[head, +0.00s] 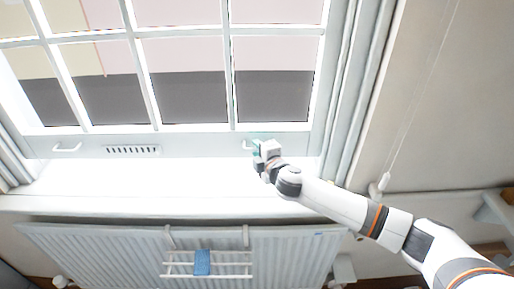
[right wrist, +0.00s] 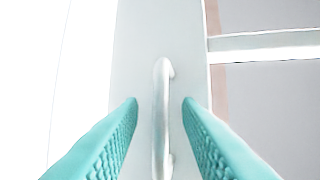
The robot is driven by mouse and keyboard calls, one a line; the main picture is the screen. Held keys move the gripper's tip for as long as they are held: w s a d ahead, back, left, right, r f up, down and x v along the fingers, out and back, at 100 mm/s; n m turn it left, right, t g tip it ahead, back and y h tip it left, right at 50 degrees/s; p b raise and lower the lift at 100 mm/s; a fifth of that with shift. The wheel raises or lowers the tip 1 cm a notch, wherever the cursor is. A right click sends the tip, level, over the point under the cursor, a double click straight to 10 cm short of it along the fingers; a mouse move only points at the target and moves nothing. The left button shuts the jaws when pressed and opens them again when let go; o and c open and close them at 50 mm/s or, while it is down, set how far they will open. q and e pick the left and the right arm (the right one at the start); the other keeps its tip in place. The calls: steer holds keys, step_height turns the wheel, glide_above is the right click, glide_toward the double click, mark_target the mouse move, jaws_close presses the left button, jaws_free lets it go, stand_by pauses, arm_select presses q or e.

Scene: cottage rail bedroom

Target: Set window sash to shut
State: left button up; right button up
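The window sash (head: 200,142) is a white frame with several panes, and its bottom rail runs above the bright sill. I cannot tell from this angle whether it is fully down. One white handle (head: 67,148) is at the left of the rail. The right handle (head: 246,146) is partly beside my right gripper (head: 258,143), which is at the rail. In the right wrist view the same handle (right wrist: 163,115) lies between two teal fingers (right wrist: 160,108). The fingers are apart, with gaps on both sides of the handle. My left gripper is not in view.
A white sill (head: 150,190) lies below the sash. Under it is a radiator (head: 100,245) with a hanging rack (head: 235,268) and a blue cloth (head: 202,262). A cord with a pull (head: 380,184) hangs at the right. A vent (head: 132,149) sits mid-rail.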

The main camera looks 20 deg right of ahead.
steer(key=shift+w+f, duration=0.1)
steer(key=shift+w, duration=0.4)
jaws_close()
steer(key=shift+f, duration=0.1)
